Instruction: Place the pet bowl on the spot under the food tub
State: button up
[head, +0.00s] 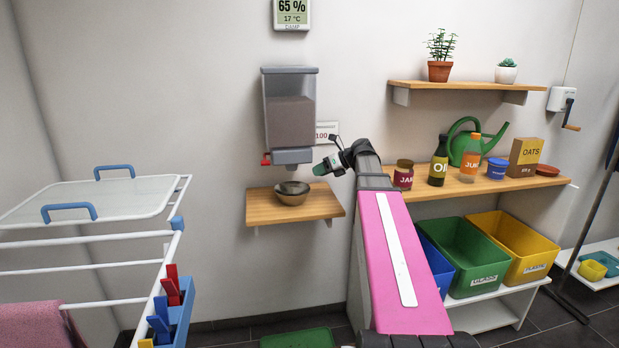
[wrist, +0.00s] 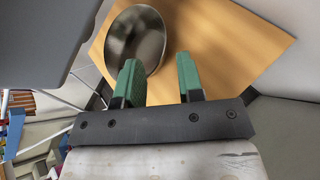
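No marked spot shows on the shelf. My gripper (head: 322,167) is above and right of the bowl. In the wrist view my gripper (wrist: 159,72) has its green fingers apart with nothing between them. The bowl (wrist: 136,36) is beyond the left fingertip, which overlaps its lower edge. The shelf (wrist: 215,45) is behind the fingers.
A drying rack (head: 90,240) stands at left. A longer shelf (head: 465,187) with a jar, bottles and a watering can is at right, above blue, green (head: 465,255) and yellow bins. A large grey surface (wrist: 40,40) fills the wrist view's upper left.

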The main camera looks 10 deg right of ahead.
jog(key=shift+v, duration=1.5)
